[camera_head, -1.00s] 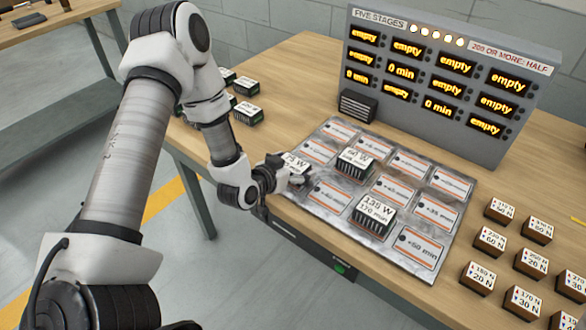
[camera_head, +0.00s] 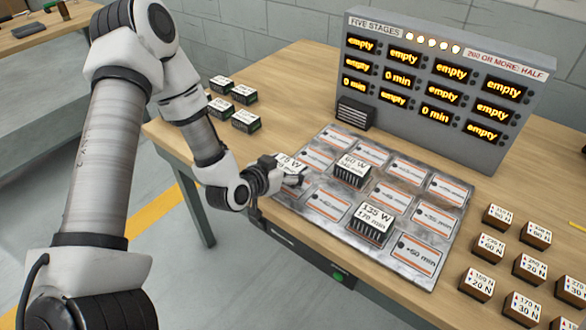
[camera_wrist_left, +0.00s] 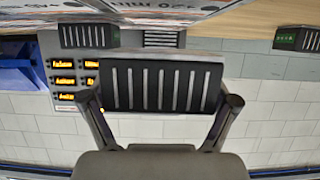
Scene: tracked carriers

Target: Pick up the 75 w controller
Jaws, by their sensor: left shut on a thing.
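The 75 W controller (camera_head: 289,162) is a dark finned block with a white top label, at the left of the grey metal board (camera_head: 330,232). My left gripper (camera_head: 287,178) is shut on it. In the left wrist view its finned side (camera_wrist_left: 160,87) shows between the two fingers (camera_wrist_left: 160,108), with the board at the top of the picture. It seems slightly above the board, though its underside is hidden in the head view. My right gripper is not in view.
The 60 W controller (camera_head: 352,172) and the 135 W controller (camera_head: 371,226) stand on the board. Behind it is a display panel (camera_head: 430,85). Several dark green-sided blocks (camera_head: 246,121) stand back left; several small brown blocks (camera_head: 530,268) stand right.

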